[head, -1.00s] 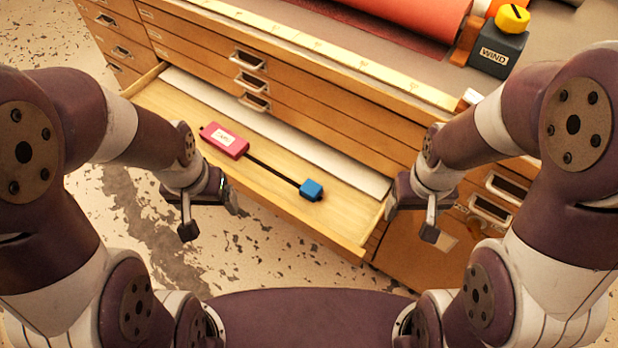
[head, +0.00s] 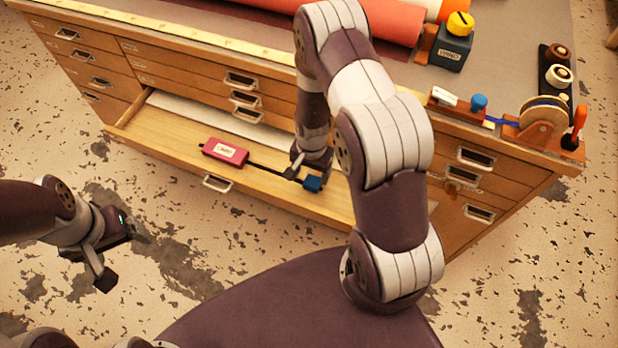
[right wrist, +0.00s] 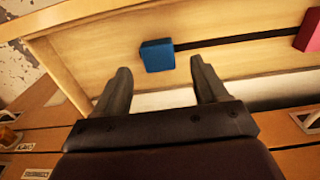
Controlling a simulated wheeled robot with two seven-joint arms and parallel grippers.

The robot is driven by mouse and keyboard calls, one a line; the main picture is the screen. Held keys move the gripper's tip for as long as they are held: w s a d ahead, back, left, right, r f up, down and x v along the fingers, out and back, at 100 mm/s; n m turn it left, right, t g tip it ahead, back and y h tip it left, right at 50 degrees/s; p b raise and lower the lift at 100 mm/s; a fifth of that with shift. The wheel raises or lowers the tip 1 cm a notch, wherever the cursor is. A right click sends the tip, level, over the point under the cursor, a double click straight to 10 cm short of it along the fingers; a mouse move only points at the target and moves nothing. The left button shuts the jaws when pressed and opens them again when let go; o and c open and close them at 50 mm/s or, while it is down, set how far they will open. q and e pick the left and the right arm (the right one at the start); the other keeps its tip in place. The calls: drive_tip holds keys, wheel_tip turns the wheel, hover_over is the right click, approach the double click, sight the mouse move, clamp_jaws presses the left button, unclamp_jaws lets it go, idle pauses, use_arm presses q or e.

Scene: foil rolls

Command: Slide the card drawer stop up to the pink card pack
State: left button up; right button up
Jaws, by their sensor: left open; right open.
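The pink card pack (head: 224,152) with a white label lies in the open wooden drawer (head: 160,135). A dark rail (head: 266,169) runs from it to the blue stop (head: 313,183), leaving a clear gap between pack and stop. In the right wrist view the stop (right wrist: 157,55) sits just beyond and between my open fingers, and the pack (right wrist: 309,32) is at the right edge. My right gripper (head: 300,170) is open and empty beside the stop, over the drawer. My left gripper (head: 122,252) is open and empty, left of the drawer, over the floor.
The cabinet top holds a red roll (head: 350,20), a dark block with a yellow knob (head: 452,50) and a tape dispenser (head: 535,122). A white strip (head: 225,122) lies along the drawer's back. The drawer's front wall has a metal handle (head: 217,183).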

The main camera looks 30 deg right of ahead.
sight(312, 181)
drive_tip(key=f, duration=0.4)
drive_tip(key=shift+d+f, duration=0.15)
drive_tip(key=shift+d, duration=0.05)
drive_tip(key=shift+a, duration=0.1)
drive_tip(key=shift+c, duration=0.3)
clamp_jaws()
drive_tip(key=w+a+b, duration=0.1)
drive_tip(key=w+a, duration=0.2)
drive_tip(key=w+a+b, duration=0.1)
drive_tip(key=w+a, duration=0.1)
drive_tip(key=w, duration=0.2)
drive_tip(key=w+a+b, duration=0.2)
drive_tip(key=w+a, duration=0.1)
drive_tip(key=shift+w+a, duration=0.15)
drive_tip(key=shift+a, duration=0.2)
drive_tip(key=shift+o, duration=0.3)
unclamp_jaws()
